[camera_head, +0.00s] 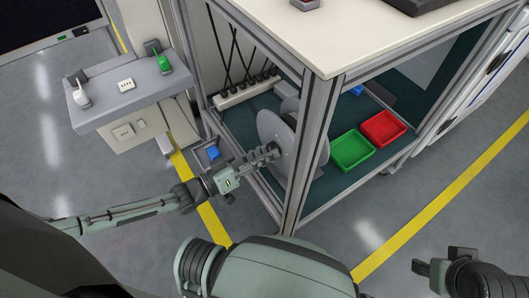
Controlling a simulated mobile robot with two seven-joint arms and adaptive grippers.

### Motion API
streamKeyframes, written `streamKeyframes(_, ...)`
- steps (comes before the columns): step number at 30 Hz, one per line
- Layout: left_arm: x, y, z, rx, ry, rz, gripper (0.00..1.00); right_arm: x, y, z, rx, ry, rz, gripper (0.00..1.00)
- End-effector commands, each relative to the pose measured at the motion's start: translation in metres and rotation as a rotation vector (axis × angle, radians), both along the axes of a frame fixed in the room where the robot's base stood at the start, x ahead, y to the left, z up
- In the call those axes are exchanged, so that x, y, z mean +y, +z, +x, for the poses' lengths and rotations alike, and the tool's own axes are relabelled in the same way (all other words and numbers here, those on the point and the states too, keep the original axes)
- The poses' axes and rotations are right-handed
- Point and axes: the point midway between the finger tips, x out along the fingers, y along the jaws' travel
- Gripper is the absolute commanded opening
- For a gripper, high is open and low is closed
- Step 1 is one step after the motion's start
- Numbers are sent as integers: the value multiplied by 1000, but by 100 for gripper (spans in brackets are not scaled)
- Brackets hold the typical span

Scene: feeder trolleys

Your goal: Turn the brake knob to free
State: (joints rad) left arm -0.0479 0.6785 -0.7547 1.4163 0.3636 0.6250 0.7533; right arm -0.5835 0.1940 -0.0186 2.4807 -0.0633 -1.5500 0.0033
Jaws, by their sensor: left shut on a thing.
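A pale grey reel disc (270,128) stands upright in the lower bay of the trolley, behind its front post. My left gripper (274,152) reaches in from the left, with its fingertips at the middle of the disc. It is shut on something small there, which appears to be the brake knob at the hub. The fingers hide the knob, so its setting cannot be read. My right gripper (440,262) is at the lower right, away from the trolley. Whether its fingers are open or shut is unclear.
A small holder with a blue part (214,152) is beside my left gripper. Green (351,149) and red (383,128) trays lie on the lower shelf. The trolley's front post (307,150) stands close right of the disc. A grey console (128,93) is at left.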

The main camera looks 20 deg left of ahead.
Motion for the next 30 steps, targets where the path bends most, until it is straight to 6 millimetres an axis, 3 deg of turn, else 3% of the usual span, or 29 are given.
streamKeyframes(4,0,-1,-1,3,0,0,6,0,0,0,0,0,0,40)
streamKeyframes(5,0,-1,-1,3,1,0,39,0,0,0,0,0,0,40)
streamKeyframes(9,0,-1,0,2,0,0,56,0,0,0,0,0,-1,40)
streamKeyframes(20,3,-1,-4,1,0,1,56,-1,1,0,-1,0,-2,40)
streamKeyframes(30,41,-2,-54,4,-1,3,56,0,0,0,-1,0,-1,40)
